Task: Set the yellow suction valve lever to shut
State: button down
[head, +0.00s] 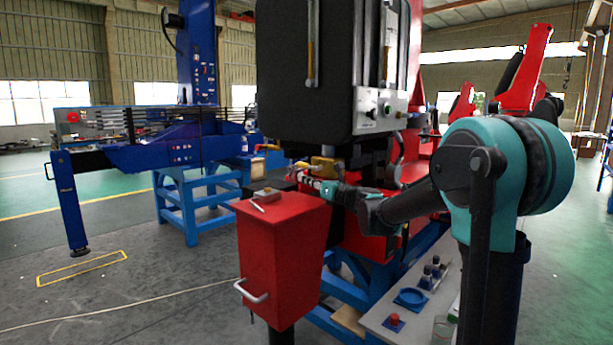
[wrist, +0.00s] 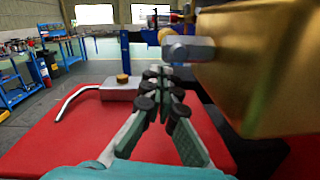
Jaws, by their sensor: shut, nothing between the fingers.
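A yellow-gold valve part (head: 325,164) sits below the black tank in the head view, just behind and above my gripper (head: 312,184). In the wrist view a large gold block (wrist: 262,65) fills the upper right, close to the camera, with a grey metal stub (wrist: 188,48) on its left side. I cannot tell for sure which yellow part is the suction valve lever, nor its setting. My gripper (wrist: 160,88) is shut and empty, its dark finger pads together, to the left of and below the gold block. I see no clear contact with it.
A red box (head: 280,255) with a front handle stands below my gripper. On its red top lies a grey metal block (wrist: 122,87) with a gold cap and a bent rod. The black tank (head: 305,70) rises just behind. Open floor lies left.

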notch_tip(320, 180, down, 2)
jog(key=shift+s+a+f, duration=0.1)
jog(key=shift+s+a, duration=0.05)
jog(key=f+v, duration=0.1)
jog(key=v, duration=0.9)
jog(key=s+d+f+n+g+h, duration=0.3)
jog(key=s+f+n, duration=0.6)
jog(key=f, duration=0.2)
jog(key=s+d+f+n+g+h, duration=0.2)
jog(key=s+f+n+g+h, duration=0.15)
jog(key=s+f+n, duration=0.6)
jog(key=s+d+f+n+g+h, duration=0.1)
jog(key=s+d+f+n+h, duration=0.6)
jog(key=d, duration=0.8)
jog(key=s+f+n, duration=0.3)
jog(key=s+f, duration=0.2)
jog(key=s, duration=0.1)
jog(key=shift+d+f+g+h, duration=0.2)
jog(key=shift+f+g+h, duration=0.15)
jog(key=shift+f, duration=0.05)
